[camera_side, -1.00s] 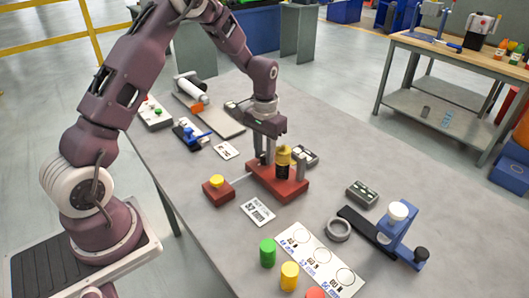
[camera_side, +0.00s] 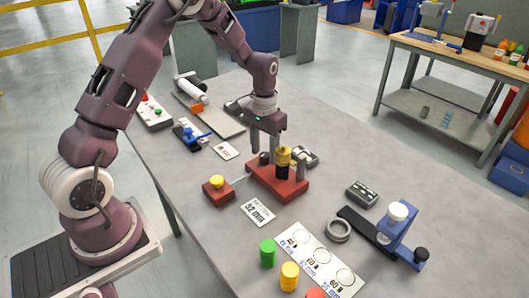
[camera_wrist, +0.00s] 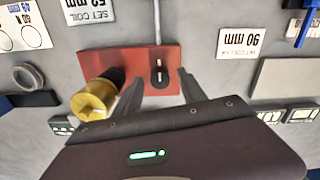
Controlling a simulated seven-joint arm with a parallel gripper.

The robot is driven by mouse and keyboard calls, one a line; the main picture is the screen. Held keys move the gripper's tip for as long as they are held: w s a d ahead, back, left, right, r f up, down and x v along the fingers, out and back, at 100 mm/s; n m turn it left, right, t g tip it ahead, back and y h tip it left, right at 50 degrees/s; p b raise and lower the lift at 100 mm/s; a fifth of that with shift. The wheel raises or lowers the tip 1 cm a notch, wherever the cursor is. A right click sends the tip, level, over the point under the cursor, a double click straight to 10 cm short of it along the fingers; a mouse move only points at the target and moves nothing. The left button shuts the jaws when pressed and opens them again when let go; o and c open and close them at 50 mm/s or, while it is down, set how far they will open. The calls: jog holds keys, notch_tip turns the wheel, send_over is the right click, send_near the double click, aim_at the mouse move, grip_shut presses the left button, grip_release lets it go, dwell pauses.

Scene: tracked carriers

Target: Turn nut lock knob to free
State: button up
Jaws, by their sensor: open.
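The red base block (camera_side: 290,189) stands mid-table, and in the wrist view (camera_wrist: 110,62) it lies below my fingers. A small black knob with white marks (camera_wrist: 158,72) sits on it; I take this as the nut lock knob. It shows as a dark stub in the side view (camera_side: 264,158). Its white line runs up and down in the wrist view; no lock or free label is readable. A brass nut (camera_wrist: 92,100) on a black post stands beside it, also in the side view (camera_side: 283,155). My gripper (camera_wrist: 161,74) is open above the block, its fingers either side of the knob in the picture.
A small red block with a yellow button (camera_side: 213,190) joins the base by a thin rod. A printed card (camera_side: 258,213) lies in front. A grey ring (camera_side: 338,229) and a blue stand (camera_side: 398,240) are at the right.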

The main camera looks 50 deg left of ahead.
aim_at(265, 155)
notch_tip(265, 155, up, 5)
jog(key=shift+r, duration=0.5)
jog(key=shift+d+r, duration=0.1)
jog(key=shift+r, duration=0.2)
jog(key=s+d+r+m+t, duration=0.1)
jog(key=s+d+r+t, duration=0.1)
jog(key=s+d+r, duration=0.35)
jog(key=s+d+r+t, duration=0.1)
jog(key=s+d+r, duration=0.1)
jog(key=s+r, duration=0.65)
jog(key=s+d+r+m+t, duration=0.1)
jog(key=s+d+t, duration=0.1)
jog(key=s, duration=1.1)
jog(key=shift+s+d+r+t, duration=0.2)
jog(key=shift+d+t, duration=0.1)
jog(key=shift+d, duration=0.45)
